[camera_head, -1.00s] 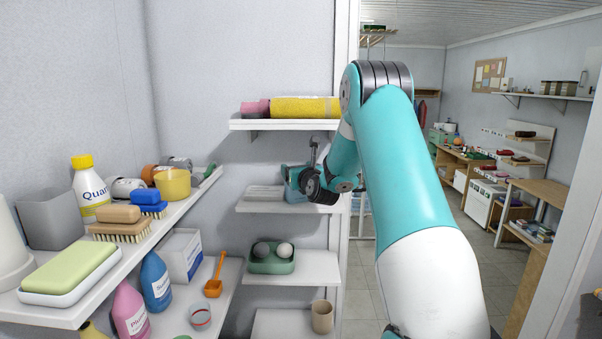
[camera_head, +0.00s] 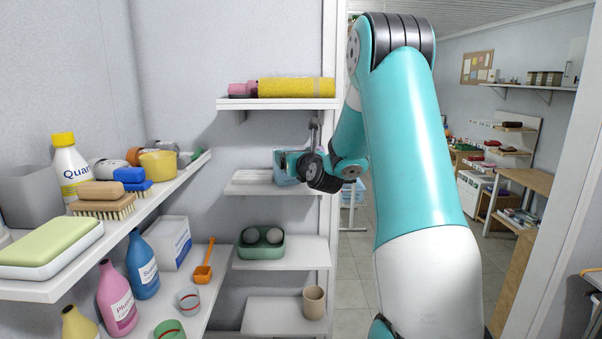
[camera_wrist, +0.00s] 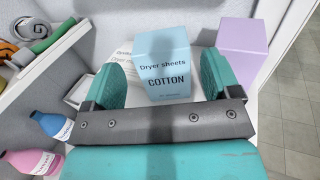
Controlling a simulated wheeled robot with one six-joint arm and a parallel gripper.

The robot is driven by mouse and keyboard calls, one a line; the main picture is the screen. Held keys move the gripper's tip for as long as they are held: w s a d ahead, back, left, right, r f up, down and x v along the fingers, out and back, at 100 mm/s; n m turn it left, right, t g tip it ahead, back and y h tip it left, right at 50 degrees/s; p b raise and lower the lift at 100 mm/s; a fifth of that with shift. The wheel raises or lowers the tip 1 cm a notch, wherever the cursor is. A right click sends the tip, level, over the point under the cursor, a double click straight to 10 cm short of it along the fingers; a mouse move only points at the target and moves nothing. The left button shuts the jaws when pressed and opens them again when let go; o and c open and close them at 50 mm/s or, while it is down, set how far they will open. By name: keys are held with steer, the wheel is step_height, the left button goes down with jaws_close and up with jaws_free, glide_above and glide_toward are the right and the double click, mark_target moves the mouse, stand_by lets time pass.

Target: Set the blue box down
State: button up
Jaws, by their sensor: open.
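The blue box (camera_wrist: 163,70), light blue with "Dryer sheets COTTON" on its face, is upright between the two teal fingers of my gripper (camera_wrist: 162,62) in the wrist view. My gripper is open, with a finger on each side and small gaps to the box. In the head view, part of the blue box (camera_head: 283,178) shows at the middle wall shelf (camera_head: 265,184), largely covered by my gripper (camera_head: 294,162).
A purple box (camera_wrist: 242,45) stands close to the right finger. A shelf above holds a yellow roll (camera_head: 297,88). A green tray (camera_head: 262,246) sits on the shelf below. A cluttered shelf (camera_head: 150,200) lies left.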

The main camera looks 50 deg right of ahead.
steer(key=s+a+f+n+g+y+b, duration=0.1)
steer(key=s+a+f+n+g+y, duration=0.15)
steer(key=a+n+y, duration=0.75)
steer(key=s+a+f+n+g+y+b, duration=0.1)
steer(key=s+a+f+n+g+y, duration=0.15)
steer(key=a+n, duration=1.5)
steer(key=s+a+f+n+g, duration=0.1)
steer(key=s+a+n+g, duration=0.4)
steer(key=s+a+n, duration=0.4)
steer(key=s+a+f+n+g, duration=0.2)
steer(key=s+a+n+g, duration=0.4)
steer(key=s+a+n, duration=0.4)
steer(key=s+n, duration=0.2)
steer(key=s, duration=0.3)
steer(key=shift+f, duration=0.2)
